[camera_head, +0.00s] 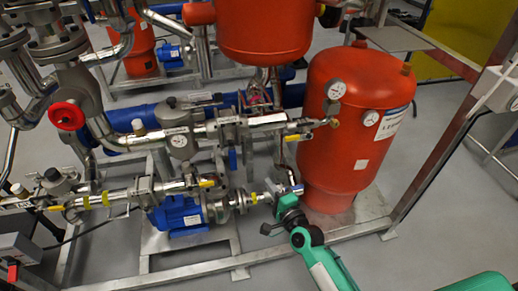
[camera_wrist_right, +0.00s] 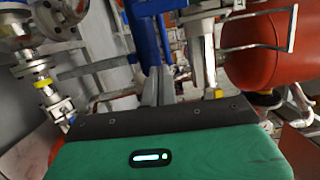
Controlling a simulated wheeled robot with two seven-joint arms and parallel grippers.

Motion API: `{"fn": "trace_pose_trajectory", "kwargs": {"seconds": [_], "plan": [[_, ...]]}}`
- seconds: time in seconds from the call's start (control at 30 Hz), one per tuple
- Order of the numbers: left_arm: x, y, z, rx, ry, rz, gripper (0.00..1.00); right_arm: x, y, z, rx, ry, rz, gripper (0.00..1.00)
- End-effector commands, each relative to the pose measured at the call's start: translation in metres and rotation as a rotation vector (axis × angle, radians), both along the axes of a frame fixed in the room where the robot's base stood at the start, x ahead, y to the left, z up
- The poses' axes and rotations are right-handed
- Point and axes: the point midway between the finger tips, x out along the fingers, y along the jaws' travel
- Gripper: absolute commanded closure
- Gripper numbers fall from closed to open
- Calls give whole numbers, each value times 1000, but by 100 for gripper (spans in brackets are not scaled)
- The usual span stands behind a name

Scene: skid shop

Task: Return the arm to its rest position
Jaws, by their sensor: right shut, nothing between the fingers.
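My right arm, green and black, comes in from the bottom right of the head view. Its gripper (camera_head: 278,193) is in among the pipework, in front of the red tank (camera_head: 352,110) and to the right of the blue pump (camera_head: 180,215). In the wrist view the grey fingers of the right gripper (camera_wrist_right: 157,84) stand close together with nothing between them. Pipes lie beyond the fingertips; I cannot tell whether they touch. My left gripper is not in view.
A steel skid frame (camera_head: 437,150) stands to the right of the tank. Valves with yellow handles (camera_head: 208,183) and a red handwheel (camera_head: 67,116) are on the left. Grey floor (camera_head: 400,255) is open at the front right.

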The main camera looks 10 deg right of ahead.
Motion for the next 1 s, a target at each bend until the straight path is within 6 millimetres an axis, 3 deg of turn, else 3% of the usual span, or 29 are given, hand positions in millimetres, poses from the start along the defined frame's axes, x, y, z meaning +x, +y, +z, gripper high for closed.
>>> {"fn": "trace_pose_trajectory", "kwargs": {"seconds": [0.17, 0.27, 0.37, 0.47, 0.57, 0.7, 0.8, 0.87, 1.0], "plan": [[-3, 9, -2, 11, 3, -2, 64, 0, 0, -4, -12, 8, -1, 100], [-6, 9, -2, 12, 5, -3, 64, -3, -2, -30, -84, 49, 0, 100], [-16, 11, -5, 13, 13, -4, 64, -15, -6, -83, -234, 134, 11, 100], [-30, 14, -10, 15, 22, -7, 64, -41, -13, -153, -435, 243, 50, 100], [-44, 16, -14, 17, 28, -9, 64, -79, -23, -220, -634, 348, 119, 100], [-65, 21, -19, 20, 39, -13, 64, -148, -39, -301, -893, 481, 257, 100], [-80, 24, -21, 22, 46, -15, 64, -208, -53, -349, -1057, 568, 385, 100], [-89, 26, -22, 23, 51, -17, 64, -246, -61, -374, -1148, 614, 472, 100], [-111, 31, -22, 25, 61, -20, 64, -341, -82, -417, -1329, 704, 698, 100]]}}
